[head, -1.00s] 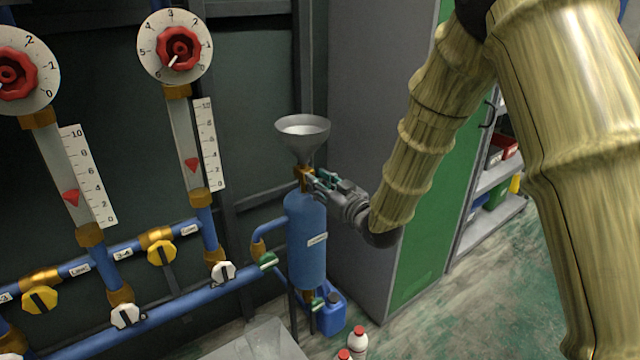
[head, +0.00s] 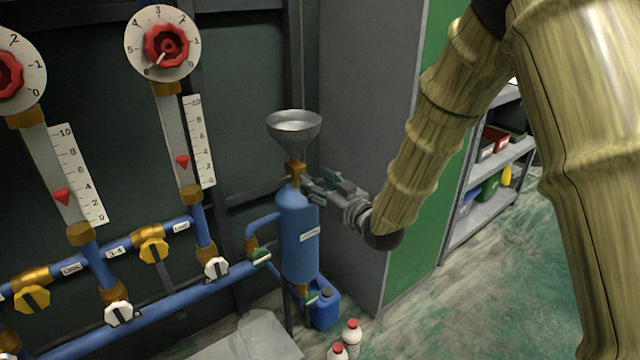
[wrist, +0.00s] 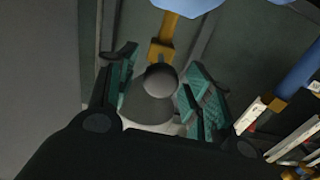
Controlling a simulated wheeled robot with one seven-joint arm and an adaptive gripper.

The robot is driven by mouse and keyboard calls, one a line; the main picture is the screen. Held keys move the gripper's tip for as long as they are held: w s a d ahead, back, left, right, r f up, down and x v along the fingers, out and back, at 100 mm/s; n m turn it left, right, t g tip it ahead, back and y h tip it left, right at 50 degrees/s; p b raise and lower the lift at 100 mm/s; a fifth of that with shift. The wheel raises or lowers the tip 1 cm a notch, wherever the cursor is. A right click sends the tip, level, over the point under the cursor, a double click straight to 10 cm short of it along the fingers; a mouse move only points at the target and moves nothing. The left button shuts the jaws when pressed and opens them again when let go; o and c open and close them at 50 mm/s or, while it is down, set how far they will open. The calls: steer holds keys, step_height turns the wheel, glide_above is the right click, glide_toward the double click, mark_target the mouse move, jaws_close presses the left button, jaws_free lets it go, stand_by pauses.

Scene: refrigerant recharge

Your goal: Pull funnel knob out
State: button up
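The grey funnel (head: 294,126) stands on a brass fitting (head: 296,172) on top of the blue tank (head: 299,235). My gripper (head: 316,186) is at the right side of the fitting, just under the funnel. In the wrist view, a round dark grey knob (wrist: 160,78) lies between the teal finger pads of my gripper (wrist: 157,92), in front of the brass fitting (wrist: 160,48). The fingers are spread, with gaps visible on both sides of the knob. The head view shows the knob too small to tell how far out it sits.
Gauges with red knobs (head: 166,46) and blue pipes with yellow and white valves (head: 153,250) are at the left. A grey and green cabinet (head: 365,120) stands behind my arm. A blue canister (head: 323,305) and white bottles (head: 351,337) are on the floor below.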

steer(key=v, duration=1.2)
steer(key=shift+a, duration=0.1)
steer(key=s+d+f+m+g+h, duration=0.2)
steer(key=s+d+f+h, duration=0.15)
steer(key=f, duration=0.65)
steer(key=s+d+f+m+g+h, duration=0.1)
steer(key=s+d+f+h, duration=0.2)
steer(key=f, duration=0.7)
steer(key=s+d+f+m+g+h, duration=0.15)
steer(key=s+d+f, duration=0.3)
steer(key=f, duration=0.55)
steer(key=s+d+f+m+g+h, duration=0.2)
steer(key=s+d+f+g, duration=0.15)
steer(key=s+f, duration=0.65)
steer(key=s+d+f+m+g+h, duration=0.1)
steer(key=s+d+f+g, duration=0.2)
steer(key=s, duration=0.6)
steer(key=s+d+f+m+g+h, duration=0.1)
steer(key=s+d+f+g, duration=0.15)
steer(key=s, duration=0.75)
step_height(320, 180, up, 19)
steer(key=p, duration=1.9)
steer(key=shift+s, duration=0.15)
